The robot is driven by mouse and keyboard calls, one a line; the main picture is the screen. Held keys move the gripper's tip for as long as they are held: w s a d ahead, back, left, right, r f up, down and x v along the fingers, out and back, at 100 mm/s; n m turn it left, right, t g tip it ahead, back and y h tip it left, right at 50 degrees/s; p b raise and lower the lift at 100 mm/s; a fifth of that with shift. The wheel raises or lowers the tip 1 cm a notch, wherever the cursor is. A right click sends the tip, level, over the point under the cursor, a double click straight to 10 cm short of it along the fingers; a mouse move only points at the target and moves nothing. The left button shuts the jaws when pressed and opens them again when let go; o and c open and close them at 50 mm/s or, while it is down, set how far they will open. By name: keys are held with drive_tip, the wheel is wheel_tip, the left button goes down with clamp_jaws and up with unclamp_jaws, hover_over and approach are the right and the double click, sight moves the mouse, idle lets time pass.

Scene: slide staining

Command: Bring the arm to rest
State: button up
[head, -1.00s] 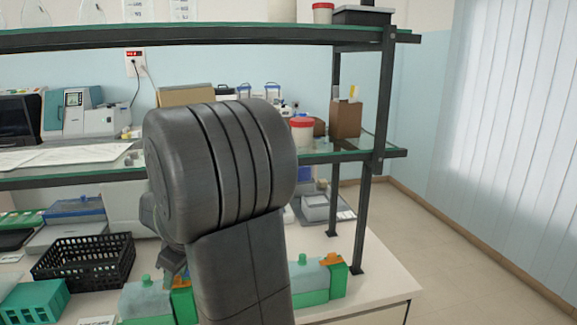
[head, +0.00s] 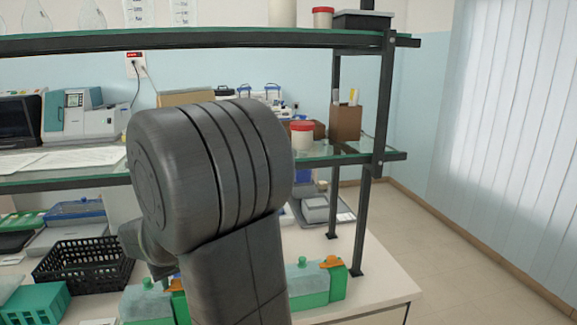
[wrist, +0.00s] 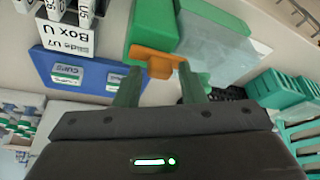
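My arm fills the middle of the head view, and my gripper is hidden there. In the wrist view my gripper (wrist: 160,68) has its two green fingers well apart, with no held thing visible between them. Past the fingertips is a green staining box with a translucent lid (wrist: 215,50) and an orange clip (wrist: 155,62). I cannot tell whether the fingers touch the clip. In the head view, green boxes with pale lids stand on the bench, one (head: 310,285) right of my arm with an orange clip (head: 332,262), the other (head: 145,303) left of it.
A black basket (head: 85,265) and a teal rack (head: 35,303) stand at the left of the bench. A glass shelf on dark posts (head: 380,110) crosses above the bench. The wrist view shows a blue panel (wrist: 85,72) and a white slide box (wrist: 65,35). Floor at right is clear.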

drive_tip(key=shift+a+m+t+h+b, duration=0.1)
drive_tip(key=shift+m+t+h+b, duration=0.45)
drive_tip(key=shift+m, duration=1.65)
drive_tip(key=shift+h, duration=0.25)
